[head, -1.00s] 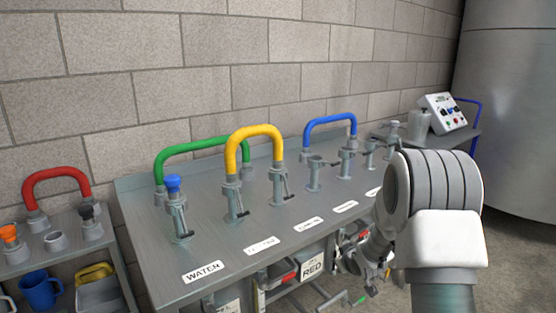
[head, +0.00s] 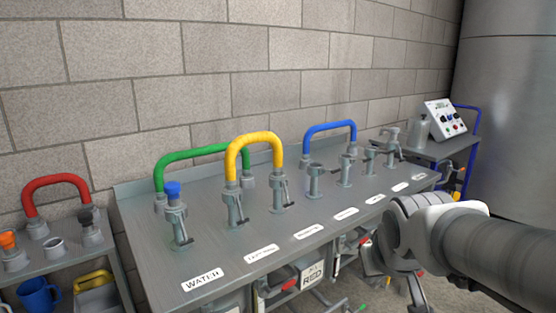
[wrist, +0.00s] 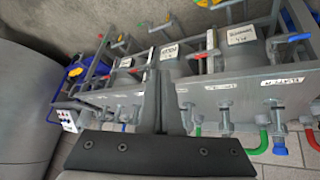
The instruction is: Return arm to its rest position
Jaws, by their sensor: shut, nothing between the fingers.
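My arm reaches in from the right edge in the head view, in front of the steel bench (head: 150,240). The dark fingers of my gripper (wrist: 166,84) show in the wrist view, pressed together with nothing between them. In the head view the end of my arm hangs low beside the bench's right front, and the fingertips are hard to make out. The wrist view is tilted and shows the bench front and floor area beyond the fingers.
Green (head: 190,153), yellow (head: 254,138) and blue (head: 330,127) hoses rise from the bench. A side shelf with a red hose (head: 56,181) stands left. A control box (head: 445,118) on a cart and a large tank (head: 515,110) stand right.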

